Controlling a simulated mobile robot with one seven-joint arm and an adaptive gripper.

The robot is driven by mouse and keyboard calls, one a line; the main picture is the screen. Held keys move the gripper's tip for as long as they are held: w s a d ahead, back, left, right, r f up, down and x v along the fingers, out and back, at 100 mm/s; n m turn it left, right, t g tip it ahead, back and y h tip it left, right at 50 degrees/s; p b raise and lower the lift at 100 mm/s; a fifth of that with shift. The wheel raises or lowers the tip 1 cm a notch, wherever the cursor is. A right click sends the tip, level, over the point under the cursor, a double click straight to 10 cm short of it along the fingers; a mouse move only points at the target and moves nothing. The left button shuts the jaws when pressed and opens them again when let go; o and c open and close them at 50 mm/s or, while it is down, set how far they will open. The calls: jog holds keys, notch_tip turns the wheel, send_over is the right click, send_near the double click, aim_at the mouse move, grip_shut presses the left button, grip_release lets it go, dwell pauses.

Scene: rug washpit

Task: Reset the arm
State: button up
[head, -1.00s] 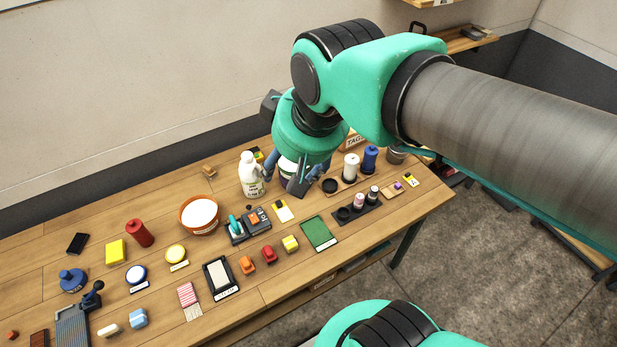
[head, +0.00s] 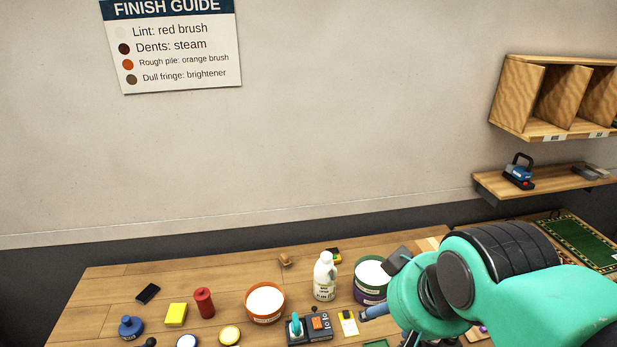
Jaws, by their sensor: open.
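My arm comes in from the lower right in the head view. My gripper (head: 385,325) hangs over the right part of the wooden table (head: 120,285), with its fingers partly hidden by my wrist and the picture's lower edge. It looks open and I see nothing held in it. A finger is close to a green-rimmed tub (head: 372,272) with white contents; whether they touch I cannot tell. A white bottle (head: 325,278) stands upright left of the tub.
An orange bowl (head: 265,302), a red cylinder (head: 204,301), a yellow block (head: 176,314) and several small items stand on the table. A wall shelf (head: 540,183) holds a blue steamer-like tool (head: 519,172), below a wooden cubby (head: 550,95). A finish guide sign (head: 172,45) hangs on the wall.

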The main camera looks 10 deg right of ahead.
notch_tip(320, 180, down, 10)
jog(key=b, duration=0.9)
jog(key=shift+r, duration=0.2)
